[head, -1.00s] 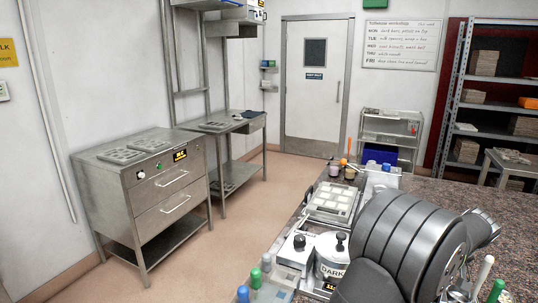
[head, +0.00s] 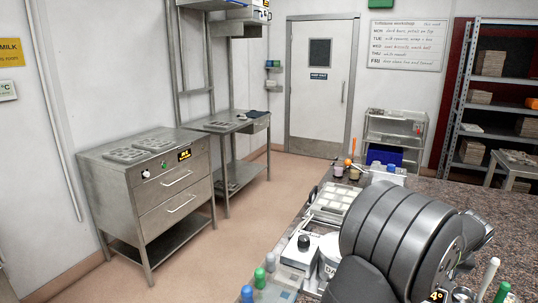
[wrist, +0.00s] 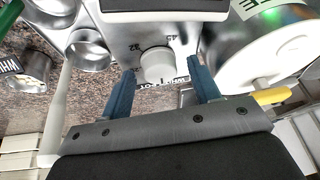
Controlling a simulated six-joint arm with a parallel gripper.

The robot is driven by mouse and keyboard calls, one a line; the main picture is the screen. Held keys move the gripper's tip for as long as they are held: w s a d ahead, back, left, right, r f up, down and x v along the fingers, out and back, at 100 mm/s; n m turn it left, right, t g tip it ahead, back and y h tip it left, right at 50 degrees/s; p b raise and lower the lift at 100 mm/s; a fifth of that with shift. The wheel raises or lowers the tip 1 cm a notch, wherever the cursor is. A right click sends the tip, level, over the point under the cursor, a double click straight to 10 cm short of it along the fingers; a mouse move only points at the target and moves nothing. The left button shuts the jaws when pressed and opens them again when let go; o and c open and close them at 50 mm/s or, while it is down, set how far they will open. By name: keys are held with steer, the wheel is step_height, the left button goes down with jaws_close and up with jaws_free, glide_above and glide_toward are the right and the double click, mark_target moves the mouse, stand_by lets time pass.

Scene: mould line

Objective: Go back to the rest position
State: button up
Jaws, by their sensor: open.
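My gripper (wrist: 162,70) shows in the wrist view with its two blue fingers spread apart and nothing held between them. Beyond the fingertips is a pale round knob (wrist: 157,64) on a panel with printed numbers. I cannot tell how far the tips are from it. In the head view my dark grey arm fills the lower right over the counter, and the gripper is hidden there.
The speckled counter (head: 500,208) holds a white mould tray (head: 334,199), a partly hidden white pot (head: 328,262) and blue- and green-capped bottles (head: 259,278). A steel drawer cabinet (head: 160,200) stands left. The floor (head: 250,225) between is clear.

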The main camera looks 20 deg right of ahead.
steer(key=m+g+h, duration=0.1)
steer(key=m, duration=0.2)
steer(key=shift+w+a+m, duration=0.1)
steer(key=shift+m, duration=0.3)
steer(key=shift+a+r, duration=0.1)
steer(key=shift+r, duration=0.25)
steer(key=shift+f, duration=0.35)
steer(key=shift+d, duration=0.2)
steer(key=shift+a+n, duration=0.1)
steer(key=shift+n, duration=0.4)
steer(key=n, duration=0.2)
steer(key=n+t+y, duration=0.1)
steer(key=n, duration=0.2)
steer(key=shift+s+d+n+y, duration=0.2)
steer(key=shift+d+n+y, duration=0.1)
steer(key=shift+y, duration=0.1)
steer(key=n+y, duration=0.1)
steer(key=n, duration=0.2)
steer(key=n+y, duration=0.1)
steer(key=n, duration=0.2)
steer(key=shift+d+n+y, duration=0.2)
steer(key=shift+n+y, duration=0.2)
steer(key=v, duration=1.7)
steer(key=d+x, duration=0.1)
steer(key=x, duration=0.6)
steer(key=shift+a+f, duration=0.15)
steer(key=shift+a, duration=0.35)
